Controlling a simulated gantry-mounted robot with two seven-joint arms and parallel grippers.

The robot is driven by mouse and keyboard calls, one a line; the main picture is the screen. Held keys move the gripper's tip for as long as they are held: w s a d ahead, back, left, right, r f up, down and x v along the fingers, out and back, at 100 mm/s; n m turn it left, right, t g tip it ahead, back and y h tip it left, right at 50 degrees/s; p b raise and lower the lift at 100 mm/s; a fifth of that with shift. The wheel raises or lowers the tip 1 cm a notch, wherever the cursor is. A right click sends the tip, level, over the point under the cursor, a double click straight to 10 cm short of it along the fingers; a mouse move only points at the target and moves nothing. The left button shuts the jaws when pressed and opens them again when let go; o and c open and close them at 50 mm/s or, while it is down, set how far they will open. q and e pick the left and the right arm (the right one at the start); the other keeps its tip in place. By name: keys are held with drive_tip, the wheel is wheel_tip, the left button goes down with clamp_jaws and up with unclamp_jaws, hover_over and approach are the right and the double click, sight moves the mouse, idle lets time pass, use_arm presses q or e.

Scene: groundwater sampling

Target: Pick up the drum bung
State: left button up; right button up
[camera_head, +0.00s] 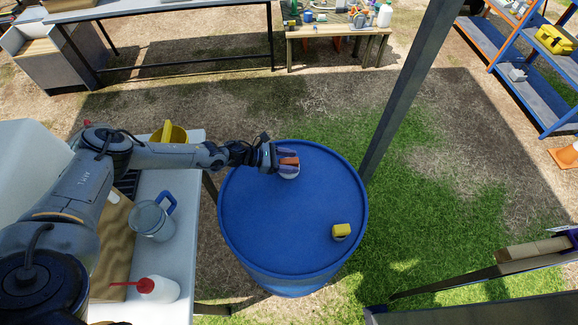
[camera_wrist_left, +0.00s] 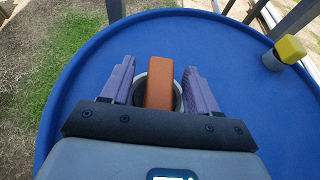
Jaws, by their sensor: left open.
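A round grey piece with an orange-brown block on top, which looks like the drum bung (camera_wrist_left: 159,82), sits on the blue drum lid (camera_head: 262,215). In the head view the bung (camera_head: 289,162) is partly hidden by my left gripper (camera_head: 286,163), near the drum's far edge. In the left wrist view, my left gripper (camera_wrist_left: 160,78) is open, with a purple-grey finger on each side of the orange block. Gaps show between the block and both fingers. A second small piece with a yellow top (camera_head: 341,230) and grey base stands on the lid at right. My right gripper is out of view.
A white table (camera_head: 180,255) left of the drum carries a grey jug (camera_head: 150,221) and a red-capped white bottle (camera_head: 158,289). A dark post (camera_head: 408,95) rises close to the drum's right side. Much of the lid is clear.

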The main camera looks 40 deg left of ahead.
use_arm(q)
drive_tip(key=c, duration=1)
drive_tip(key=shift+c, duration=0.2)
drive_tip(key=shift+r, duration=0.15)
